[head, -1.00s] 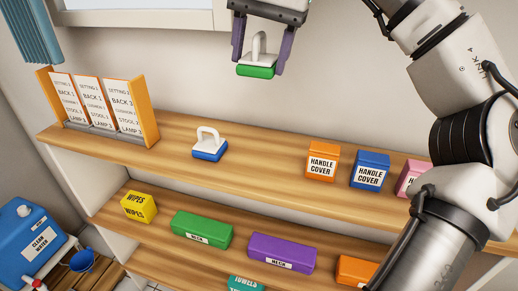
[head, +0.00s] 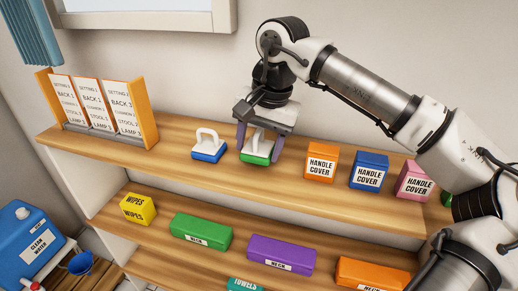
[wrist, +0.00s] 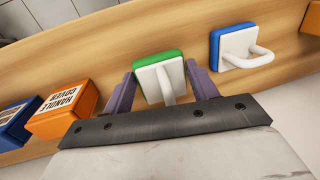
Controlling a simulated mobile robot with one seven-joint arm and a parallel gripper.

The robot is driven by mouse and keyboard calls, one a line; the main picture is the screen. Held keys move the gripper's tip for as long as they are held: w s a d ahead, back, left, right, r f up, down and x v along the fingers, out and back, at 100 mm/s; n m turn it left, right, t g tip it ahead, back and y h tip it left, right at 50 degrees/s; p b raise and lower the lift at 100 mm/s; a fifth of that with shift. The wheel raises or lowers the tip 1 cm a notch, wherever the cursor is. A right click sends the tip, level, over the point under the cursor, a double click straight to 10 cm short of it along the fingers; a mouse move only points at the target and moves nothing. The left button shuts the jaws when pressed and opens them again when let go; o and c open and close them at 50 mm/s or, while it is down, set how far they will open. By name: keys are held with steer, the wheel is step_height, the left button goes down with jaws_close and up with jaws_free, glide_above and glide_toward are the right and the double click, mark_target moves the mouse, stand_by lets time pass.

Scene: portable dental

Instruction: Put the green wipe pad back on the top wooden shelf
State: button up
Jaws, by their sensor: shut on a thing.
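The green wipe pad (head: 255,159) has a white base and white handle. It is at the top wooden shelf (head: 175,172), between the blue wipe pad (head: 208,154) and the orange handle cover box. My gripper (head: 257,143) comes from above and is shut on the pad's white handle. In the wrist view the green pad (wrist: 158,59) sits between my purple fingers, with its handle (wrist: 166,86) toward me. The pad looks level and at the shelf surface; whether it bears fully on the wood I cannot tell.
Orange (head: 320,162), blue (head: 369,172) and pink (head: 414,181) handle cover boxes stand to the right on the top shelf. A card holder (head: 146,110) stands at the left end. The lower shelf holds a yellow wipes box (head: 138,208) and green (head: 201,231) and purple (head: 281,254) boxes.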

mark_target(270, 154)
steer(key=shift+f, duration=0.85)
steer(key=shift+f, duration=0.1)
steer(key=o, duration=0.9)
steer(key=shift+o, duration=0.2)
step_height(270, 154, up, 12)
steer(key=d, duration=0.2)
steer(key=shift+s+b, duration=0.35)
steer(key=shift+b, duration=0.1)
steer(key=shift+d, duration=0.1)
